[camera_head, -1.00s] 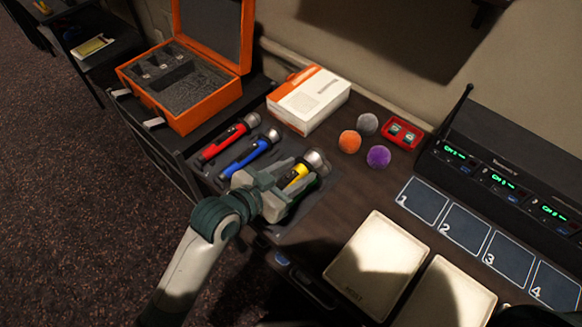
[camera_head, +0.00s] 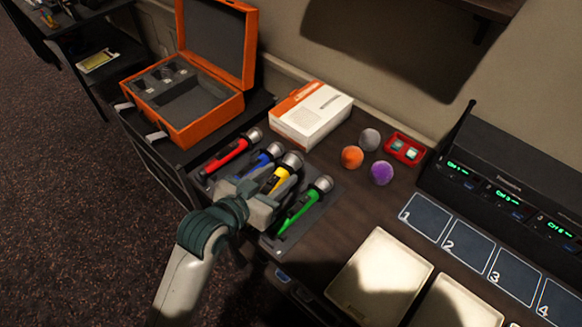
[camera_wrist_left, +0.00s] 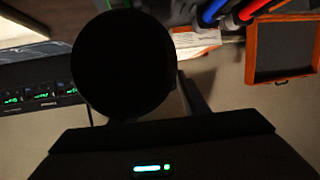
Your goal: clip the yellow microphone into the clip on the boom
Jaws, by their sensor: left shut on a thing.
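My left gripper (camera_head: 264,194) is shut on the yellow microphone (camera_head: 280,177), whose silver head points up and to the right in the head view. The gripper hides its lower end. The yellow microphone appears raised over the dark mat, between the blue microphone (camera_head: 257,161) and the green microphone (camera_head: 299,213). In the left wrist view a large black round shape (camera_wrist_left: 123,66) fills the middle, too dark to identify for certain. The boom and its clip are not in view, and neither is my right gripper.
A red microphone (camera_head: 228,155) lies left of the blue one. Behind are an open orange case (camera_head: 208,127), a white-orange box (camera_head: 311,112) and foam balls (camera_head: 352,157). Numbered squares (camera_head: 464,247), pale pads (camera_head: 380,278) and a receiver rack (camera_head: 500,170) occupy the right.

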